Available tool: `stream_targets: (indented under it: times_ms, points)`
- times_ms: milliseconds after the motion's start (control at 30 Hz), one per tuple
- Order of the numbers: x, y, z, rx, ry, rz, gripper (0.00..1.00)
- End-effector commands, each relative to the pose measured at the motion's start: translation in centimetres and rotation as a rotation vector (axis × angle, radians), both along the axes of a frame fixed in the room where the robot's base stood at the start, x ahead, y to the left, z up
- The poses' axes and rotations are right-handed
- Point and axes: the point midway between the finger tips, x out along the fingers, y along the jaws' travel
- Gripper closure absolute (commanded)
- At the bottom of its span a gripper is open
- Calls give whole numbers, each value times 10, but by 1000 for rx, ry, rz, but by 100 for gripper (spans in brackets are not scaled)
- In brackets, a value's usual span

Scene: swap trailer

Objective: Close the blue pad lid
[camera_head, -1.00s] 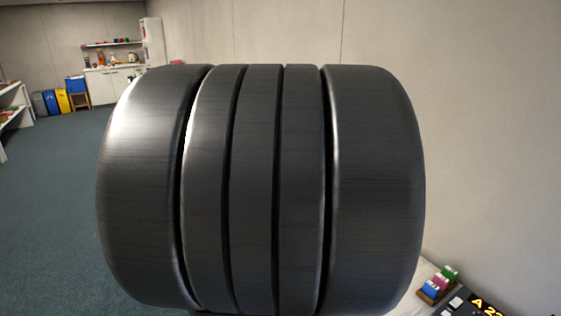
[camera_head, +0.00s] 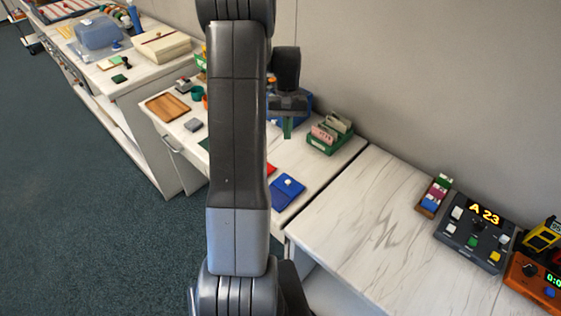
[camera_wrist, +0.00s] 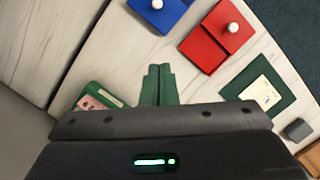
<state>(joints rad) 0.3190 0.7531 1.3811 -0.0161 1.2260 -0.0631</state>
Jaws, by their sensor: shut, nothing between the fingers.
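The blue pad (camera_head: 287,193) lies on the white marble-look counter in the head view, right of my arm, with a small white knob on it. It also shows at the top edge of the wrist view (camera_wrist: 168,18), partly cut off. I cannot tell how far its lid is open. A red pad (camera_wrist: 200,50) with a white knob lies beside it. My gripper (camera_wrist: 160,84) has green fingers, pressed together and empty, above the counter and apart from the pads. In the head view the gripper (camera_head: 288,128) points down, farther back than the blue pad.
A dark green pad with a cream face (camera_wrist: 262,86) lies right of the red pad. A green card box (camera_head: 330,134) stands near the wall. A grey keypad (camera_head: 475,240) and a small rack (camera_head: 434,195) stand on the right counter, whose middle is clear.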

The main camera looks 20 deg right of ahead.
Motion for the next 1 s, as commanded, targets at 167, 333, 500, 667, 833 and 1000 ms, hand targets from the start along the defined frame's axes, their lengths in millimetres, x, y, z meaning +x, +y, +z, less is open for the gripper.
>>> stream_targets:
  times_ms: [167, 333, 500, 667, 833, 1000]
  points:
    - [-6, 2, -22, 1, 5, 0, 100]
    - [-14, 4, -57, 2, 6, 1, 100]
    - [-22, 6, -92, 2, 6, 1, 100]
    - [-42, 11, -99, 1, 2, 1, 100]
    - [-55, 14, -104, 0, 1, 1, 100]
    - [-58, 15, -106, -1, 0, 1, 100]
